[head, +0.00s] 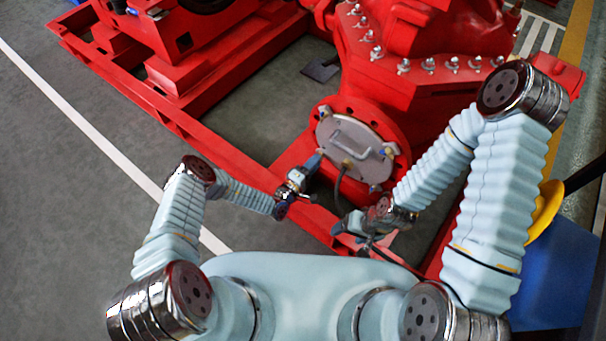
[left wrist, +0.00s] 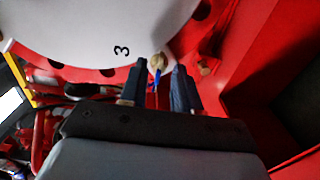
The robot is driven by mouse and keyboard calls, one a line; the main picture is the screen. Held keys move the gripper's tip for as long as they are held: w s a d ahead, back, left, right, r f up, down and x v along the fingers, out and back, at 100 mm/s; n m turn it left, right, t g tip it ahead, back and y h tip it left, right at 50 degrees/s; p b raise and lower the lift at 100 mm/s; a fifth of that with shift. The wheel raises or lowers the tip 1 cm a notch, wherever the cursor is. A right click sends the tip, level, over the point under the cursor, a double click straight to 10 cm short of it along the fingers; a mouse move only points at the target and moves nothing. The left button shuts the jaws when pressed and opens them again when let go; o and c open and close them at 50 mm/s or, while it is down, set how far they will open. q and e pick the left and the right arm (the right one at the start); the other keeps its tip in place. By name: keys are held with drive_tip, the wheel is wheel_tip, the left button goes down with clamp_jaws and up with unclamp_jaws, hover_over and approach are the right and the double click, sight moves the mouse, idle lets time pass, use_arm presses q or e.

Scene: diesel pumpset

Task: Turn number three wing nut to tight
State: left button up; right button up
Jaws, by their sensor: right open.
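The round grey cover plate (head: 352,140) with a bar handle sits on the red flange of the pump casing. In the left wrist view its pale face (left wrist: 95,25) bears a black number 3. Beside that number is the number three wing nut (left wrist: 157,62), with a brass-coloured end and a blue part. My left gripper (left wrist: 158,85) is open, its two dark fingers on either side of the nut with gaps showing. In the head view my left gripper (head: 318,160) is at the plate's lower left edge and hides that nut. My right gripper (head: 342,228) is open, lower and apart from the plate.
Other brass-coloured fasteners, such as one at the plate's right edge (head: 388,152), sit around the rim. Red frame rails (head: 235,165) run along the left. The grey floor (head: 70,190) at left is clear.

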use_arm(q)
drive_tip(key=v, duration=1.2)
drive_tip(key=shift+s+a, duration=0.15)
drive_tip(key=shift+s, duration=0.1)
